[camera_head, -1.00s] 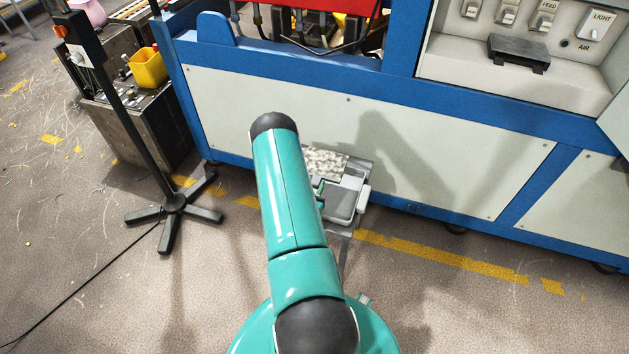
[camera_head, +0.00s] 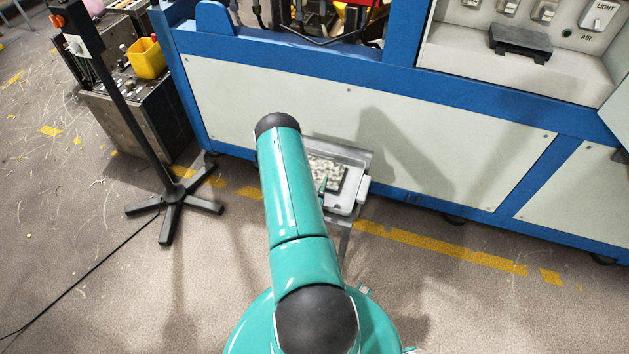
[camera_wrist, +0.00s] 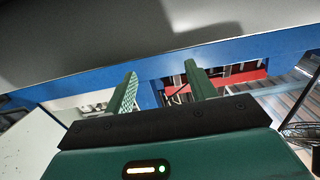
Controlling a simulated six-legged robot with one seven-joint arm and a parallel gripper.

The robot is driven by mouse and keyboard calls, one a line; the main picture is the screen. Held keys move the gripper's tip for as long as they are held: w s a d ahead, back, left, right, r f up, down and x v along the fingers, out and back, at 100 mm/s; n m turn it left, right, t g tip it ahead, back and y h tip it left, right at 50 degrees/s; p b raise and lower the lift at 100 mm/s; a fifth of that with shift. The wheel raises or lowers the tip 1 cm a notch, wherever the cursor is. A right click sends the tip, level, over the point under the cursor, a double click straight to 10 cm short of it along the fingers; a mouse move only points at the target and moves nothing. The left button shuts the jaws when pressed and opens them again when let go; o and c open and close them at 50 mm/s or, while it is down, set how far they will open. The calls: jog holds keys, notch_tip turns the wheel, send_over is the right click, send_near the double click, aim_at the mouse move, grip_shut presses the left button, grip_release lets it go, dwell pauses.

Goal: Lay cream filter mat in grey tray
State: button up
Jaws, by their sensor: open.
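The cream filter mat (camera_head: 325,172) shows in the head view as a speckled pale patch, partly hidden behind my teal arm. It appears to lie within the grey tray (camera_head: 352,155), low in front of the machine, with a dark border along its right side. I cannot tell whether it lies fully flat. A green finger of my gripper (camera_head: 323,186) shows just at the mat's right front; the rest is behind my arm. In the wrist view my gripper (camera_wrist: 161,70) is open, with nothing between its two green fingers. Neither mat nor tray is recognisable there.
The blue and white machine (camera_head: 330,105) stands right behind the tray. A black stand (camera_head: 172,200) with spread feet is at the left, beside a dark cabinet with a yellow bin (camera_head: 148,60). A cable crosses the floor at left. The floor at front right is clear.

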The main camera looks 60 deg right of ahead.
jog(key=shift+a, duration=0.1)
jog(key=s+a, duration=0.2)
jog(key=a, duration=1.1)
jog(key=shift+a, duration=0.2)
jog(key=shift+s, duration=0.1)
